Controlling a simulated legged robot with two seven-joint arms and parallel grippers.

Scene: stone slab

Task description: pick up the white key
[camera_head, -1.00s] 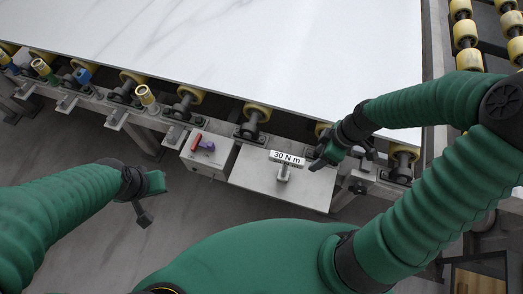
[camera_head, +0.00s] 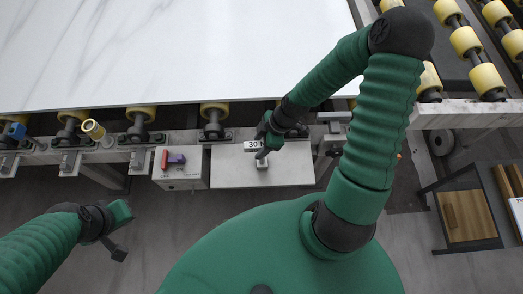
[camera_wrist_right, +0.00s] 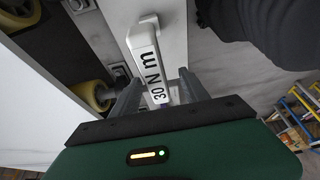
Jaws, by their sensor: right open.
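The white key (camera_head: 251,145) is a white bar marked "30 N m" on a metal stem, standing on a grey plate (camera_head: 230,175). My right gripper (camera_head: 264,148) is at the key and hides the right part of its bar. In the right wrist view the key (camera_wrist_right: 150,60) lies between the two open fingers (camera_wrist_right: 159,80), with its lettered end toward the palm. I cannot tell whether a finger touches it. My left gripper (camera_head: 122,232) is open and empty, low at the left, well away from the key.
Behind is a large white slab (camera_head: 170,55) on yellow rollers (camera_head: 214,109). A dark stand with a wooden board (camera_head: 467,216) is at the right.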

